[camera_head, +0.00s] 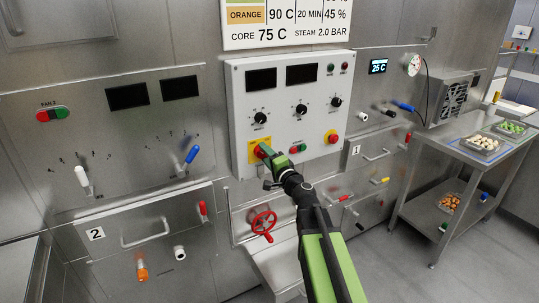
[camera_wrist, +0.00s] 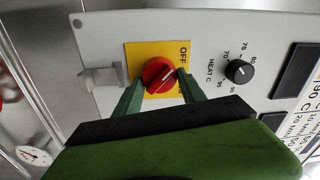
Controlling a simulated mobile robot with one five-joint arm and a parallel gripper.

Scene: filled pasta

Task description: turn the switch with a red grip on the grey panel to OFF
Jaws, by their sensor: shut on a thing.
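The grey panel (camera_head: 316,122) is mounted on the steel wall in the head view. At its lower left is a switch with a red grip (camera_wrist: 159,76) on a yellow plate (camera_wrist: 134,52). The plate also shows in the head view (camera_head: 252,144). My gripper (camera_head: 265,151) reaches up to this switch and hides much of it there. In the wrist view my green fingers (camera_wrist: 160,79) stand on either side of the red grip and are shut on it. The white line on the grip slants towards the upper right. The OFF label is beside the grip; other lettering is partly hidden.
A black HEAT knob (camera_wrist: 239,71) is near the switch. Red and green buttons (camera_head: 297,149) and a red button on yellow (camera_head: 332,137) are to the right. A red handwheel (camera_head: 263,222) is below. A steel table (camera_head: 450,150) stands at the right.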

